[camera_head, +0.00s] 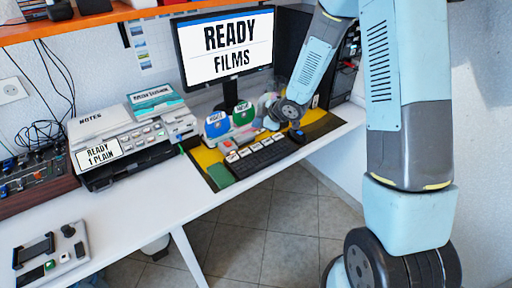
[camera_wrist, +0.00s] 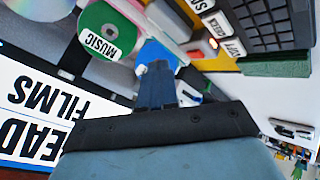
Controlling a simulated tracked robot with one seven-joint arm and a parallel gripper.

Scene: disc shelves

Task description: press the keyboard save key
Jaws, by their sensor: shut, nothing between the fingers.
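The black keyboard (camera_head: 262,158) lies on a yellow and dark mat on the white desk, with a row of white labelled keys (camera_head: 244,152) along its back edge. In the wrist view the keyboard (camera_wrist: 268,22) is at the upper right, with the labelled keys (camera_wrist: 234,47) beside it. I cannot read the save key for certain. My gripper (camera_wrist: 158,68) is shut and empty, apart from the keys. In the head view my wrist is behind the keyboard's right part, and the fingertips are unclear.
A monitor (camera_head: 224,50) reading READY FILMS stands behind. Blue and green disc holders (camera_head: 216,125) stand close behind the keys; a MUSIC disc (camera_wrist: 108,32) is near my fingers.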

